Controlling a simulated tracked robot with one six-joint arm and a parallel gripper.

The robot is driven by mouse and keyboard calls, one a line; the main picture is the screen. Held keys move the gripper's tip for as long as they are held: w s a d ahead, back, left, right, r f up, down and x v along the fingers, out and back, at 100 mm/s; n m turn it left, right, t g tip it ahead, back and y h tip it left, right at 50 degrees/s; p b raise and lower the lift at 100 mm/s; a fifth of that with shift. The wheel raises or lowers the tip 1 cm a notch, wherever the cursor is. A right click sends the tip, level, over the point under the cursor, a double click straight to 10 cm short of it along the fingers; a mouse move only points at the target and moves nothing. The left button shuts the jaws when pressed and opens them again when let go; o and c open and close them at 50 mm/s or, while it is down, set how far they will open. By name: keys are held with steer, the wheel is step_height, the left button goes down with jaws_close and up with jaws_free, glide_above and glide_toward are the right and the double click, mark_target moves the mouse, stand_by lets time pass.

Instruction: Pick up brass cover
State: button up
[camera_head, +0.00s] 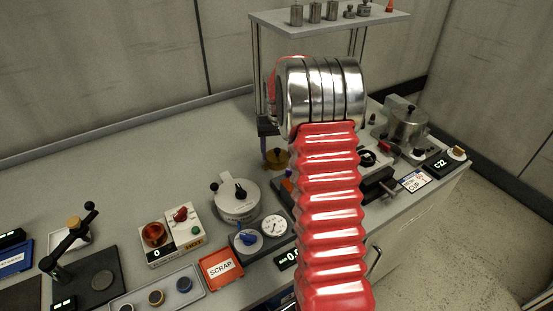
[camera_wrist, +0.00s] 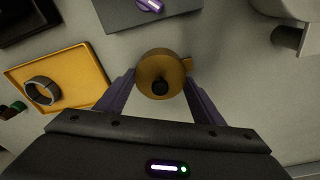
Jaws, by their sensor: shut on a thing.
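The brass cover (camera_wrist: 160,70) is a round brass piece with a black knob on top, in the upper middle of the wrist view. A small brass tab sticks out on its right. My gripper (camera_wrist: 160,82) has its two purple fingers shut on the cover's opposite sides. In the head view the brass cover (camera_head: 277,160) shows low beside my red arm, under the dark gripper (camera_head: 268,146). My arm hides part of that area. I cannot tell whether the cover touches the surface below.
A yellow tray (camera_wrist: 75,66) with a metal ring (camera_wrist: 42,91) lies left in the wrist view. A lidded pot (camera_head: 237,204), a gauge unit (camera_head: 260,236) and a red scrap tray (camera_head: 220,268) stand nearby. A raised shelf (camera_head: 330,22) holds weights. The bench's back left is clear.

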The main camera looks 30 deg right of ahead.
mark_target(277, 149)
steer(key=shift+r, duration=0.1)
steer(key=shift+c, duration=0.2)
step_height(277, 149, up, 18)
stand_by(0.5)
stand_by(0.6)
steer(key=shift+r, duration=1.45)
